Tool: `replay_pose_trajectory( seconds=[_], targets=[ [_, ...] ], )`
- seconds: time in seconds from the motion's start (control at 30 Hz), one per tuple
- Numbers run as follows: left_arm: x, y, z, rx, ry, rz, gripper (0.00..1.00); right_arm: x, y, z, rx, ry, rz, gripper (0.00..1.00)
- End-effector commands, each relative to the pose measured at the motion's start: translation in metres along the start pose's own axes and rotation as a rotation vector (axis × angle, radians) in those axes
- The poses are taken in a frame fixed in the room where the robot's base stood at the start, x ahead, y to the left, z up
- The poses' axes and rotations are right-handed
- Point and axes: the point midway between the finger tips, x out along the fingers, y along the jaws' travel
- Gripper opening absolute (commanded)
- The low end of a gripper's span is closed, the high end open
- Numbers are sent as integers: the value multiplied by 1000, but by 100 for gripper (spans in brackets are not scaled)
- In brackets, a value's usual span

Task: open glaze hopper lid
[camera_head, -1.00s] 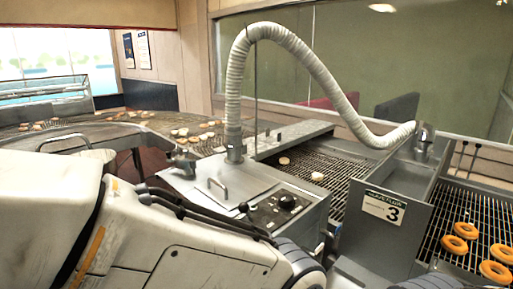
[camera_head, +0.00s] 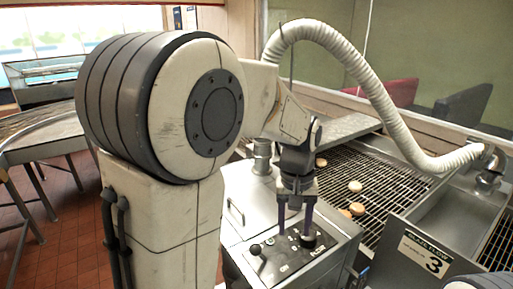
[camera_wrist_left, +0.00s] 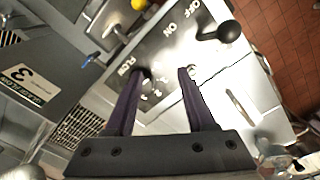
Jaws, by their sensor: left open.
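The grey metal glaze hopper (camera_head: 262,192) stands in the middle of the head view, its top partly hidden by my left arm. A bar handle (camera_head: 235,212) sits on the lid at its left side and seems to show in the left wrist view (camera_wrist_left: 243,106). My left gripper (camera_head: 294,229) points down over the control panel (camera_head: 283,262), open, with nothing seen between its fingers. In the left wrist view the fingers (camera_wrist_left: 166,76) straddle part of the panel, the left tip by the FLOW marking. The handle lies apart from the fingers. My right gripper is not shown.
A black ball-ended lever (camera_head: 256,249) and dark knob (camera_head: 309,241) stand on the panel close to the fingers. A wire conveyor (camera_head: 375,190) with pastries and a sign numbered 3 (camera_head: 425,254) are at right.

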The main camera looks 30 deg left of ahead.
Motion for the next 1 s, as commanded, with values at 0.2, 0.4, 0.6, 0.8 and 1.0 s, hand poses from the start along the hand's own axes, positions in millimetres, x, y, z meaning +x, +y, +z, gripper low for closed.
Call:
replay_pose_trajectory(
  seconds=[0.2, 0.4, 0.6, 0.8, 1.0],
  targets=[
    [-57, -97, -84, -494, 3, -26, 55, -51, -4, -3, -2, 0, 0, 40],
    [-67, -142, -105, -674, 5, -36, 55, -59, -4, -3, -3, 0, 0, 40],
    [-52, -146, -106, -689, 5, -37, 55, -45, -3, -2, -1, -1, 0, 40],
    [-22, -146, -105, -687, 5, -36, 55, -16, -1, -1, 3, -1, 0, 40],
    [14, -147, -105, -686, 5, -36, 55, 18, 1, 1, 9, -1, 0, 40]
  ],
)
